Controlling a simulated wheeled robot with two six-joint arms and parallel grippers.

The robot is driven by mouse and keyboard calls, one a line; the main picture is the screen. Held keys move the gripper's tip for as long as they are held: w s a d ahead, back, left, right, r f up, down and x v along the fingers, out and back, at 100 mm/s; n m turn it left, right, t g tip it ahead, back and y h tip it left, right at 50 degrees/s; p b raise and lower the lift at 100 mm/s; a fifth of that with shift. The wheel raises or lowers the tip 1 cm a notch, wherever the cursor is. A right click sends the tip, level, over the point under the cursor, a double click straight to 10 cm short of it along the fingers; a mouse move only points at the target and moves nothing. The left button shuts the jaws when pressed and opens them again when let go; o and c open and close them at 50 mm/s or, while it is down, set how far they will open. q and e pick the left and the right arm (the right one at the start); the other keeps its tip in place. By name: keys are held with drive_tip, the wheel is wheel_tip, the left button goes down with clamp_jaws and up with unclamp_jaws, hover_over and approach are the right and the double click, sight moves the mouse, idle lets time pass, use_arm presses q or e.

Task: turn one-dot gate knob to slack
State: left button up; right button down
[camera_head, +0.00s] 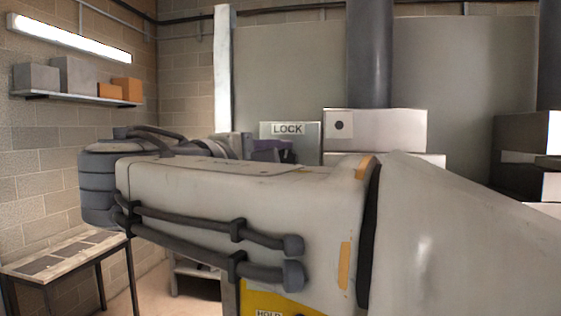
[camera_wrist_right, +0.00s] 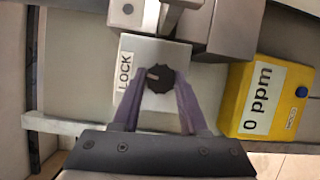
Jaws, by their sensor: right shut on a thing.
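A black knob (camera_wrist_right: 160,79) sits on a pale plate (camera_wrist_right: 183,52) in the right wrist view. Its light pointer mark faces the LOCK label (camera_wrist_right: 124,72). The plate's LOCK label (camera_head: 288,129) also shows in the head view, beside a white box with one dark dot (camera_head: 375,130). My right gripper (camera_wrist_right: 160,84) has its purple fingers closed on either side of the knob. In the head view my right arm hides the knob, and only a bit of purple finger shows below the label. No slack label is visible. My left gripper is out of view.
A yellow meter reading 0 ppm (camera_wrist_right: 262,97) sits close to the right of the plate in the wrist view. A dark pipe (camera_head: 369,55) rises from the one-dot box. A table (camera_head: 65,257) and a shelf (camera_head: 75,98) stand at the left wall.

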idle(0.3)
drive_tip(key=shift+c, duration=2.2)
unclamp_jaws()
drive_tip(key=b+v, duration=0.3)
drive_tip(key=v, duration=0.7)
drive_tip(key=shift+s, duration=0.2)
drive_tip(key=shift+a+f, duration=0.15)
